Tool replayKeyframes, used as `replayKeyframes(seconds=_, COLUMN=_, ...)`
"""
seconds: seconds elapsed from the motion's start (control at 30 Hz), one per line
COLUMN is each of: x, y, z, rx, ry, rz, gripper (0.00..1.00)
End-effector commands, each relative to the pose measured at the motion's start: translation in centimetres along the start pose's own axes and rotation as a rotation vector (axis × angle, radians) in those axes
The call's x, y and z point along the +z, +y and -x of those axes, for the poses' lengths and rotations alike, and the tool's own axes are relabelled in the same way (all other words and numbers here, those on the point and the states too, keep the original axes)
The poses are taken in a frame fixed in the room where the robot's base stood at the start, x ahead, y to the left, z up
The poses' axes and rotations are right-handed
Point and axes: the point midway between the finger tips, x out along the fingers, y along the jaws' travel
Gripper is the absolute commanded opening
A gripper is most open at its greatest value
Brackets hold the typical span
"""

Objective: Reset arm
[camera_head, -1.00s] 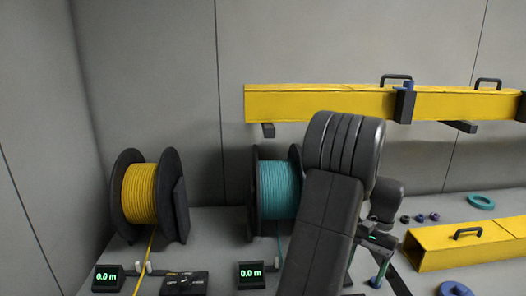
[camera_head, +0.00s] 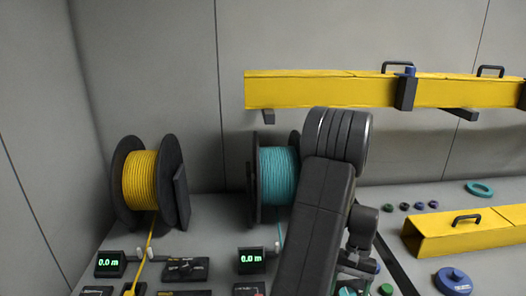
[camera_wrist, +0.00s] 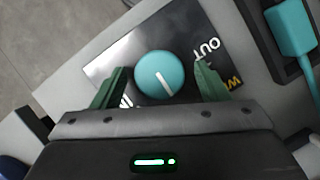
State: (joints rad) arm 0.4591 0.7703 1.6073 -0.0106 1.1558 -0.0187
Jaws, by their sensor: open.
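My gripper (camera_wrist: 155,90) shows in the wrist view with its two green fingers spread apart. A round teal knob (camera_wrist: 160,74) with a white line lies between and just beyond the fingertips, on a dark panel with white lettering (camera_wrist: 125,50). I cannot tell whether the fingers touch it. In the head view my dark arm stands in front of the teal cable spool (camera_head: 277,176), and the gripper's fingers are hidden or too small to make out at the lower edge.
A yellow cable spool (camera_head: 140,180) stands at the left, with meters (camera_head: 109,263) and (camera_head: 250,259) reading 0.0 m. A yellow duct (camera_head: 300,90) runs along the wall. Another duct (camera_head: 460,232) and a blue disc (camera_head: 453,281) lie at the right. A teal block (camera_wrist: 290,28) is near the wrist view's corner.

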Motion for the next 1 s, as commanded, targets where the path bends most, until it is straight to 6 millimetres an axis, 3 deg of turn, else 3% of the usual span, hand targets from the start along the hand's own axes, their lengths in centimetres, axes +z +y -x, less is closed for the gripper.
replayKeyframes(seconds=1.0, x=0.39, y=-0.61, z=-0.39, rx=0.496, ry=0.001, rz=1.197, gripper=0.68)
